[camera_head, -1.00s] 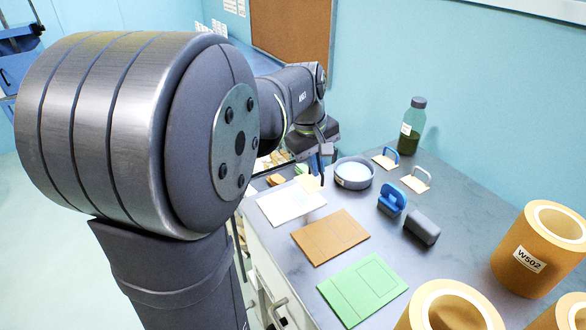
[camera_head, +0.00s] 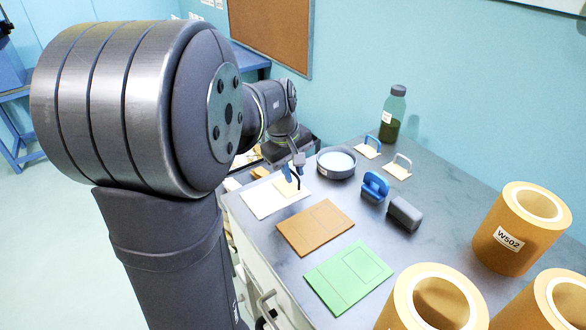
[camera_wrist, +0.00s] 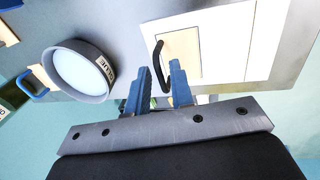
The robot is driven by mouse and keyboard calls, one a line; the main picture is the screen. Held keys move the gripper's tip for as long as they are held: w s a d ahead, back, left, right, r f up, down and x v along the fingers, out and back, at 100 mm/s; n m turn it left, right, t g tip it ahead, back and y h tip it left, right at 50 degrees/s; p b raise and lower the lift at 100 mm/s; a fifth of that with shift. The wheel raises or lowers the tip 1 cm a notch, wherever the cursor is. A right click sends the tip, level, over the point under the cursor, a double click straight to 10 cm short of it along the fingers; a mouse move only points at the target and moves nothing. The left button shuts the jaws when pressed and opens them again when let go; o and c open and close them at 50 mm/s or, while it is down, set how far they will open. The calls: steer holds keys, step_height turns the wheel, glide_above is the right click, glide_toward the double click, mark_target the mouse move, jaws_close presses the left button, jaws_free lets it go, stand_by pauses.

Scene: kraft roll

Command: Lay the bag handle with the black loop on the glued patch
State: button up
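The bag handle with the black loop (camera_head: 298,181) has a tan card base (camera_head: 287,188). The base lies flat on the right half of the white sheet (camera_head: 262,203). In the wrist view the black loop (camera_wrist: 157,62) stands up beside the tan base (camera_wrist: 181,54), over the white sheet (camera_wrist: 270,45). My gripper (camera_head: 291,172) is low over the sheet. In the wrist view its blue fingertips (camera_wrist: 162,70) are apart, one on each side of the loop, with gaps showing. The glued patch cannot be told apart clearly under and around the base.
A grey round dish (camera_head: 336,164) stands close to the sheet. Handles with a blue loop (camera_head: 367,149) and a white loop (camera_head: 398,167) lie behind. A blue tool (camera_head: 374,187), grey block (camera_head: 404,213), brown sheet (camera_head: 315,228), green sheet (camera_head: 348,277), bottle (camera_head: 391,115) and kraft rolls (camera_head: 520,229) are around.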

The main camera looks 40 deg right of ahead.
mark_target(293, 174)
steer(key=shift+o, duration=0.2)
steer(key=shift+r, duration=0.1)
step_height(293, 174, up, 12)
steer(key=a, duration=0.2)
steer(key=shift+a, duration=0.2)
steer(key=f, duration=0.4)
steer(key=d+f, duration=0.1)
steer(key=f, duration=0.3)
steer(key=d+f, duration=0.1)
steer(key=f, duration=0.3)
steer(key=shift+d+f, duration=0.2)
steer(key=shift+f, duration=0.05)
step_height(293, 174, up, 3)
steer(key=shift+f, duration=0.15)
steer(key=shift+r, duration=0.7)
steer(key=shift+f, duration=0.1)
